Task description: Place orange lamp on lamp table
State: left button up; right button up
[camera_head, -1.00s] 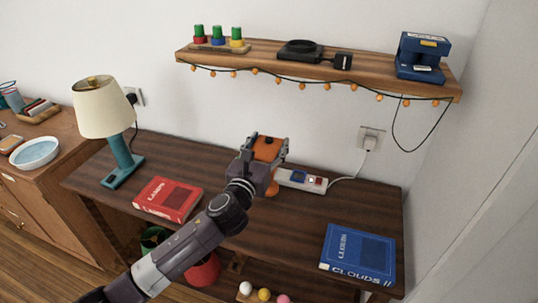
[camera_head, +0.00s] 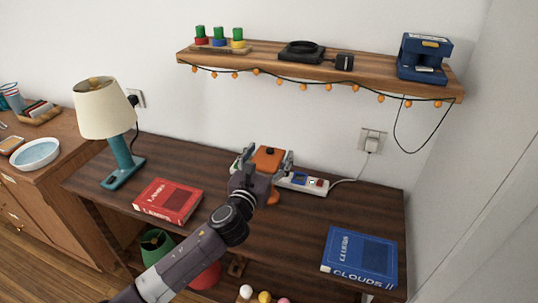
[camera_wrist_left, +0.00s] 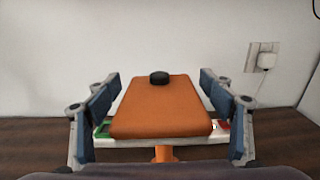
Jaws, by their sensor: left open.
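The orange lamp (camera_head: 268,158) has a boxy orange top with a black knob and an orange foot. It stands upright at the middle back of the dark wooden table (camera_head: 300,228), with its lower part mostly hidden behind my arm. My left gripper (camera_head: 264,162) is open, with one finger on each side of the lamp's top. In the left wrist view, the orange lamp (camera_wrist_left: 162,108) sits between the spread fingers of my left gripper (camera_wrist_left: 160,106), with gaps on both sides. My right gripper is not in view.
A teal lamp with a cream shade (camera_head: 104,108) and a red book (camera_head: 168,201) are on the left of the table. A white power strip (camera_head: 304,184) lies just right of the orange lamp. A blue book (camera_head: 359,256) lies front right. A wooden shelf (camera_head: 360,78) hangs above.

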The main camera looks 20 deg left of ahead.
pick_arm(q)
jog(key=shift+r, duration=0.25)
jog(key=shift+s+f, duration=0.15)
jog(key=shift+s, duration=0.15)
jog(key=s, duration=1.1)
jog(key=shift+s+a+b, duration=0.2)
jog(key=shift+b, duration=0.25)
